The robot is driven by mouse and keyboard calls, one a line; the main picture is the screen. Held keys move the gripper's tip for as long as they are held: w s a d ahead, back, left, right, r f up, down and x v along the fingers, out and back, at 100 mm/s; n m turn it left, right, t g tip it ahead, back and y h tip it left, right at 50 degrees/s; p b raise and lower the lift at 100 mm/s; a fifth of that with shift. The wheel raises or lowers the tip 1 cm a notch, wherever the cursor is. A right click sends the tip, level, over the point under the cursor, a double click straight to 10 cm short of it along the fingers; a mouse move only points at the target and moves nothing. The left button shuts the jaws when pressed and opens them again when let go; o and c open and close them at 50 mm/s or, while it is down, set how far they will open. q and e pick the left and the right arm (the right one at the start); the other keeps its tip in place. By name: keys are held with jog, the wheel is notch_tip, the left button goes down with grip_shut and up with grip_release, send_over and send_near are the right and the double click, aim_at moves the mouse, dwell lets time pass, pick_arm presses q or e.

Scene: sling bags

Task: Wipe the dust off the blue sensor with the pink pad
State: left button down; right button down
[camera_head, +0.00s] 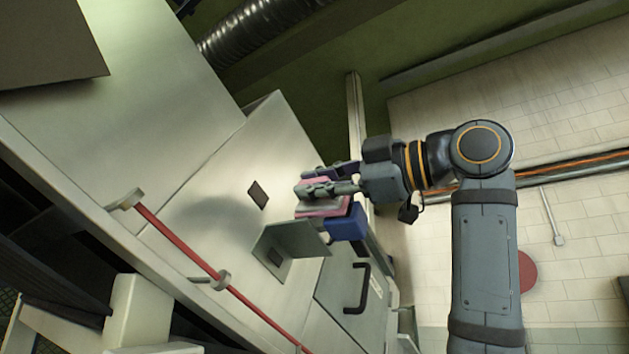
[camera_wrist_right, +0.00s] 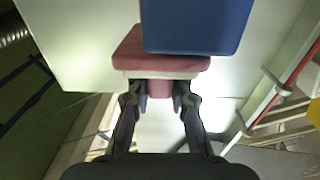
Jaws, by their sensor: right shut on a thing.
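The pink pad (camera_head: 324,208) is held in my right gripper (camera_head: 312,183), beside the blue sensor. In the right wrist view, my right gripper (camera_wrist_right: 160,100) is shut on the pad's narrow grip, and the pad (camera_wrist_right: 160,50) has a pale lower layer. The blue sensor (camera_head: 347,223) is a block next to a grey bracket. It fills the top of the right wrist view (camera_wrist_right: 197,25) and overlaps the pad there. I cannot tell whether pad and sensor touch. No dust can be made out. My left gripper is out of view.
A grey upright bracket (camera_head: 291,246) stands on the metal counter (camera_head: 200,215) close to the sensor. A small dark square (camera_head: 258,194) lies on the counter. A red rail (camera_head: 180,240) runs along the counter's edge. The counter's upper left is mostly clear.

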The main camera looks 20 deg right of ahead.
jog(key=shift+w+d+f, duration=0.25)
jog(key=shift+d, duration=0.05)
jog(key=shift+f, duration=0.1)
jog(key=shift+s+d+f+b, duration=0.15)
jog(key=shift+s+f+b, duration=0.05)
jog(key=shift+b, duration=0.2)
jog(key=shift+s+d+f+b, duration=0.25)
jog(key=shift+s+f+b, duration=0.15)
jog(key=shift+s+b, duration=0.15)
jog(key=shift+s+d, duration=0.25)
jog(key=shift+s, duration=0.1)
